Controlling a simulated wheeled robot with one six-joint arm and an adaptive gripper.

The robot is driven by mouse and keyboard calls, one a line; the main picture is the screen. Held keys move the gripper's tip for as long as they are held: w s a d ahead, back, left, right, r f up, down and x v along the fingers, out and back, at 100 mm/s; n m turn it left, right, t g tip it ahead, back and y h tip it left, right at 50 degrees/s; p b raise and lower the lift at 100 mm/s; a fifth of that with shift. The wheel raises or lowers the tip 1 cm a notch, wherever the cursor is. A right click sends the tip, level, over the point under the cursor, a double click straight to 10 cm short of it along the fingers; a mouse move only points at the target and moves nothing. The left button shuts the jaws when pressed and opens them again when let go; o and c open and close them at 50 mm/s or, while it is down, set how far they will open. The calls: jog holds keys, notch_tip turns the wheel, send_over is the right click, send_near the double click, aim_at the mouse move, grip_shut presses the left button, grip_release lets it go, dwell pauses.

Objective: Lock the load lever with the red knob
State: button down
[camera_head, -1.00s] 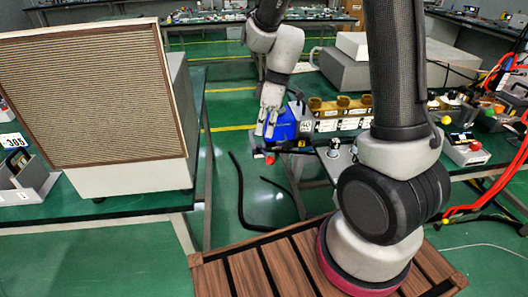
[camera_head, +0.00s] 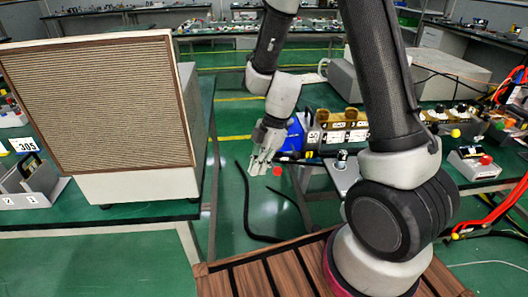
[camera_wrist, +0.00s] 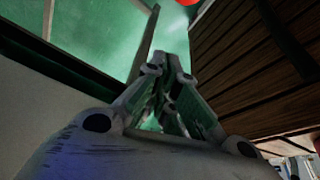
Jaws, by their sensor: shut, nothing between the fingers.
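The red knob (camera_head: 277,171) shows in the head view just right of my gripper's fingertips. Part of a red round thing, likely this knob, shows at the top edge of the wrist view (camera_wrist: 187,2). The lever's shaft cannot be made out clearly. My gripper (camera_head: 259,168) points down, shut and empty, to the left of the knob and in front of the blue device (camera_head: 293,136). In the wrist view, its fingers (camera_wrist: 166,62) come together over the green floor. I cannot tell whether a finger touches the knob.
A large beige panelled box (camera_head: 105,105) stands on the left table. A brown and white unit (camera_head: 338,127) stands beside the blue device. Black cables (camera_head: 247,210) lie on the floor.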

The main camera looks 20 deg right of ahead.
aim_at(275, 173)
jog(key=d, duration=0.1)
jog(key=d+f, duration=0.1)
jog(key=w+d+f, duration=0.1)
jog(key=shift+d, duration=0.2)
jog(key=shift+d+n, duration=0.5)
jog(key=shift+d, duration=0.6)
jog(key=shift+a, duration=0.1)
